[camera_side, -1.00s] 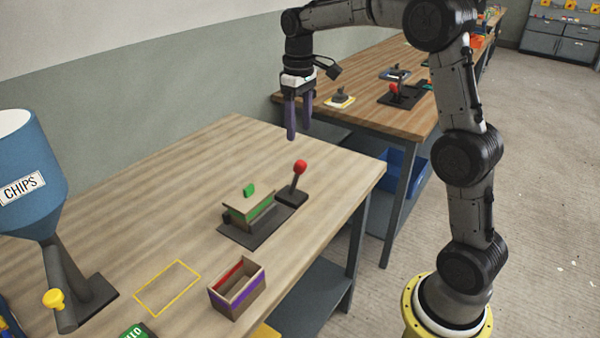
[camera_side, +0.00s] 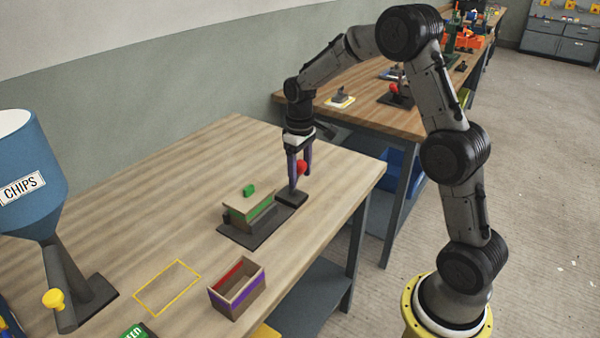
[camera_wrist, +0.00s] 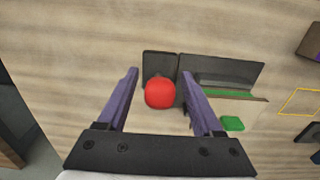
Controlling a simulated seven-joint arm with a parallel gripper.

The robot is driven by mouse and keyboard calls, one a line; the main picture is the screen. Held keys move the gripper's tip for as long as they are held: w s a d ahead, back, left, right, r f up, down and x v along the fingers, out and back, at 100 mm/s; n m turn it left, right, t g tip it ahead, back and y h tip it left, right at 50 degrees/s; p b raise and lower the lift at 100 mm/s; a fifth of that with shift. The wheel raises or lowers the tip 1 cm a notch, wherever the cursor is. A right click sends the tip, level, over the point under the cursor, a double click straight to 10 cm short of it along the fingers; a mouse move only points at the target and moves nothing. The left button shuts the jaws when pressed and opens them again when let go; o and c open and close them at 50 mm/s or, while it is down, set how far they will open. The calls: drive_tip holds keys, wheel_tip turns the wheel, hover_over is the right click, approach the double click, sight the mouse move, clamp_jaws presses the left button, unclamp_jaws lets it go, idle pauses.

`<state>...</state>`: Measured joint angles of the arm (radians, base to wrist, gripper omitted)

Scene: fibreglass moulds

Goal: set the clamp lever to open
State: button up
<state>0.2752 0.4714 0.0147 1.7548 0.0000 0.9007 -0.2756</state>
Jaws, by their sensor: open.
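The clamp lever has a red ball knob (camera_side: 302,167) on a dark stem, rising from a small dark base (camera_side: 292,199). It stands beside a clamp (camera_side: 250,210) with a wooden top plate, a green band and a green block on top. My gripper (camera_side: 299,172) is down at the lever, its purple fingers apart. In the wrist view the red knob (camera_wrist: 159,92) shows between the two open fingers of my gripper (camera_wrist: 160,82), without clear contact. The stem is mostly hidden by the fingers and knob.
An open wooden box (camera_side: 237,288) with red and purple bands stands near the table's front edge. A yellow outlined rectangle (camera_side: 167,287) is left of it. A blue CHIPS hopper (camera_side: 30,180) stands at the far left. The back left of the table is clear.

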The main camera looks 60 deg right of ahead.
drive_tip(key=shift+f, duration=0.15)
clamp_jaws()
idle(1.4)
